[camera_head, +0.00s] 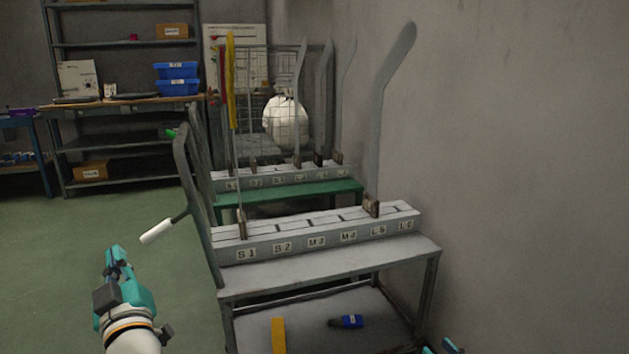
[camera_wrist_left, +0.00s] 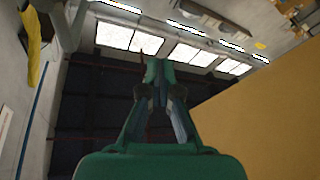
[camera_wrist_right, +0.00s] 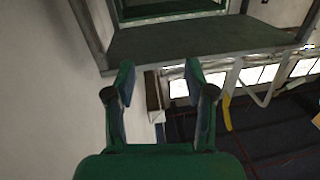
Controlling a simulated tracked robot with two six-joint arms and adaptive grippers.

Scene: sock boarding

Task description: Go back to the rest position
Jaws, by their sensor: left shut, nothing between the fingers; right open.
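My left gripper (camera_head: 118,258) is in the air at the lower left of the head view, left of the near trolley (camera_head: 330,267). Its fingers are closed together with nothing between them, as the left wrist view (camera_wrist_left: 159,80) shows. My right gripper shows only as a teal bit at the bottom edge of the head view. In the right wrist view (camera_wrist_right: 159,80) its fingers are apart and empty. The near rack (camera_head: 318,233), labelled S1 to L6, holds an upright grey board (camera_head: 391,85) near L5. A yellow-covered board (camera_head: 231,80) rises near S1.
A green-topped trolley (camera_head: 290,194) with a second rack stands behind. A handle with a white grip (camera_head: 160,231) juts out left. A yellow item (camera_head: 278,335) and a blue item (camera_head: 350,321) lie on the lower shelf. A wall (camera_head: 520,160) closes the right. The left floor is clear.

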